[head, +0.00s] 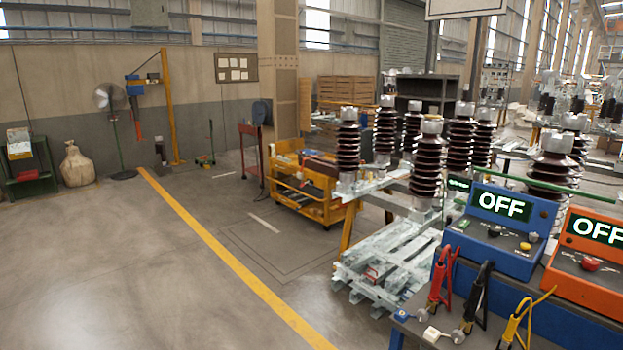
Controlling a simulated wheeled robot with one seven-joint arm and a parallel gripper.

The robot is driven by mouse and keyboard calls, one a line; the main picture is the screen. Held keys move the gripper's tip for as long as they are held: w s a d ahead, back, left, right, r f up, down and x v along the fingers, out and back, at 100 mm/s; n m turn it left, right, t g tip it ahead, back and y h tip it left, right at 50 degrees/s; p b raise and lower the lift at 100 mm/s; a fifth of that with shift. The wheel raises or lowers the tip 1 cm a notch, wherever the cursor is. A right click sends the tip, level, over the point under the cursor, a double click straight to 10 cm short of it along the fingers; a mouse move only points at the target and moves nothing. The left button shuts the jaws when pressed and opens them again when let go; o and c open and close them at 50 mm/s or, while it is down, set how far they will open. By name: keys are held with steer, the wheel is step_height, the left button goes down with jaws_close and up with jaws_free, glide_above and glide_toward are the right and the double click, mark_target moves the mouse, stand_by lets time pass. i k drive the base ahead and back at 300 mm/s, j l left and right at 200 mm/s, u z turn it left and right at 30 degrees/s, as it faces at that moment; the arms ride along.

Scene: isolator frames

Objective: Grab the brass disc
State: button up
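I cannot make out a brass disc for certain anywhere in the head view. A small yellowish knob (525,246) sits on the sloped face of a blue control box (497,231), but it is too small to tell what it is made of. The box's screen reads OFF. My gripper is not in view.
An orange control box (588,262) also reads OFF. Red, black and yellow clamps (515,328) are at the bench front. Brown ribbed insulators (428,165) stand beyond, near a pale pallet (385,265). A yellow cart (305,195) stands behind. The floor (110,270) at left is clear.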

mark_target(434, 110)
steer(key=i+j+u, duration=0.25)
steer(key=i+u, duration=0.15)
steer(key=i+j+u, duration=0.1)
steer(key=i+u, duration=0.35)
steer(key=i+j+u, duration=0.1)
steer(key=i, duration=0.95)
steer(key=i+l+z, duration=0.1)
steer(key=i+z, duration=0.7)
steer(key=z, duration=0.15)
steer(key=i+j+z, duration=0.15)
steer(key=i+z, duration=0.3)
steer(key=i+l+z, duration=0.15)
steer(key=i+z, duration=0.15)
steer(key=i, duration=0.15)
steer(key=i+z, duration=0.35)
steer(key=i+l, duration=0.05)
